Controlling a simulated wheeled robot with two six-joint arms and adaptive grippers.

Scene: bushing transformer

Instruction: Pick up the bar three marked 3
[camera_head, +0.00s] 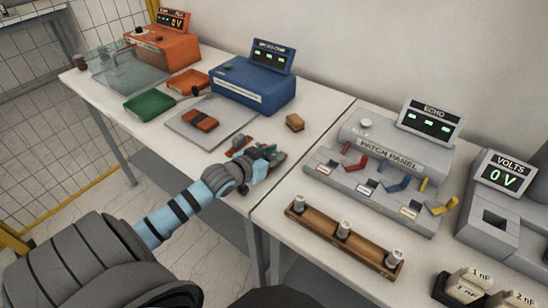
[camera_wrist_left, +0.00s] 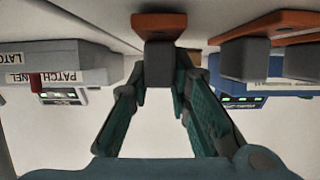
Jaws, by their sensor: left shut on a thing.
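My left gripper (camera_head: 262,156) reaches over the front edge of the left table in the head view. In the left wrist view, its fingers (camera_wrist_left: 160,85) are closed around a grey block with an orange-brown end (camera_wrist_left: 159,25), which appears to be a bar. No number 3 is readable on it. Two similar grey and orange pieces show at the right of the wrist view, the nearer one here (camera_wrist_left: 245,57). In the head view, reddish pieces (camera_head: 238,143) lie by the gripper, partly hidden by it. My right gripper is not in view.
A grey plate with a red-brown block (camera_head: 201,121) lies left of the gripper. A blue echo-chip machine (camera_head: 252,84) and a small tan block (camera_head: 295,122) are behind it. The patch panel (camera_head: 385,165) and a wooden rack (camera_head: 345,240) stand to the right.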

